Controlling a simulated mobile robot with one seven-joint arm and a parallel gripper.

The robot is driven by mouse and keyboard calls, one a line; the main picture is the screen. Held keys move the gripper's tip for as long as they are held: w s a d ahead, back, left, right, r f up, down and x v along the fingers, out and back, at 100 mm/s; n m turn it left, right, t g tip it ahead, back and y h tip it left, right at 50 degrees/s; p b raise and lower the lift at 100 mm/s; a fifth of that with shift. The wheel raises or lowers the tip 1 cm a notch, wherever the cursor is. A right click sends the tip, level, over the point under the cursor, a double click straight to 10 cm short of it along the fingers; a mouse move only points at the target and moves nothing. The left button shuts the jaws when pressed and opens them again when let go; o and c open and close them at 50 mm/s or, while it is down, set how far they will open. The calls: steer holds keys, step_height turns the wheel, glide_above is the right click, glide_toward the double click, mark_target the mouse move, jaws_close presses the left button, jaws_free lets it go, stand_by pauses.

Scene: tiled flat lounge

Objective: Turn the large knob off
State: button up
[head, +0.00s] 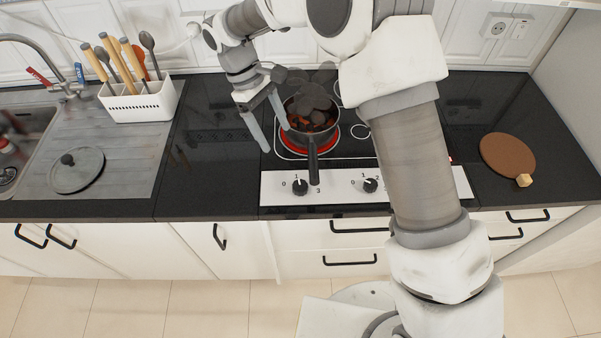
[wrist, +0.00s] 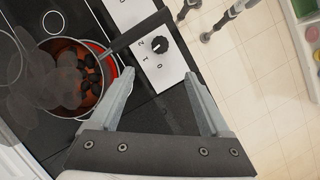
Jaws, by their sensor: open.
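A white control panel (head: 335,187) on the front of the stove carries a left black knob (head: 300,187) and a right black knob (head: 370,185), with numbers around them. I cannot tell which is larger. One black knob (wrist: 159,45) shows clearly in the wrist view, just beyond the fingertips. My gripper (head: 274,138) is open and empty, above the stove's left edge, left of the pan and behind the panel. Its two fingers (wrist: 158,77) are spread apart in the wrist view. The burner (head: 328,148) under the pan glows red.
A dark pan (head: 313,140) with orange and black contents sits on the glowing burner, giving off dark smoke. Its handle points forward over the left knob's side. A utensil holder (head: 140,103), pot lid (head: 77,170) and round brown board (head: 508,155) lie away from the stove.

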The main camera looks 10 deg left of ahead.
mark_target(300, 185)
steer(key=p+x, duration=0.1)
steer(key=x, duration=1.5)
steer(key=shift+s+d+f, duration=0.15)
steer(key=shift+d+f, duration=0.05)
steer(key=shift+f, duration=0.15)
jaws_close()
